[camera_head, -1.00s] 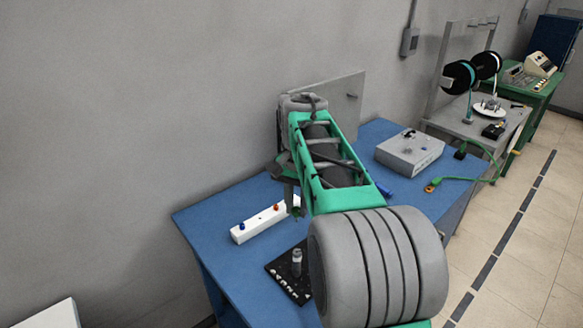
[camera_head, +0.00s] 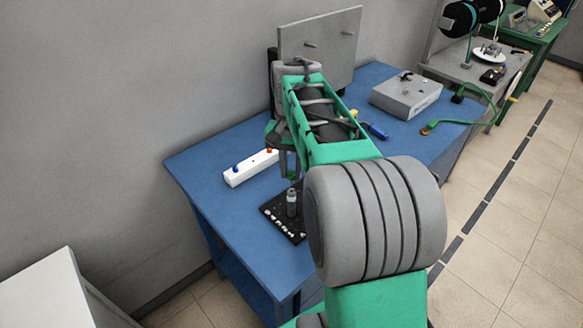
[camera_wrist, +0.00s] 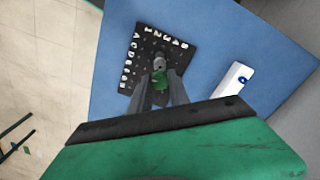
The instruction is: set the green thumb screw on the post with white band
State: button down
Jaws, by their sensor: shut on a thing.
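My gripper (camera_wrist: 160,92) is shut on the green thumb screw (camera_wrist: 160,81), which shows between the fingertips in the wrist view. In the head view my gripper (camera_head: 290,172) points down, just above a grey upright post (camera_head: 292,204) with a paler band near its top. The post also shows in the wrist view (camera_wrist: 159,62), right beside the screw in the picture. It stands on a black board (camera_head: 279,212) with white letters and digits. I cannot tell whether the screw touches the post.
A white block (camera_head: 250,168) with a blue and an orange screw lies beside the board on the blue table (camera_head: 215,185). Behind are an upright grey panel (camera_head: 335,45), a grey box (camera_head: 406,94) and a blue-handled tool (camera_head: 377,131). The table's front edge is close to the board.

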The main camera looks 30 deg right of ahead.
dwell(0.5)
jog(key=shift+f+b, duration=0.7)
jog(key=shift+f, duration=0.35)
jog(key=shift+f, duration=0.45)
dwell(0.3)
jog(key=m, duration=0.5)
jog(key=shift+f, duration=0.1)
jog(key=c, duration=1.1)
grip_release()
jog(key=shift+c, duration=0.2)
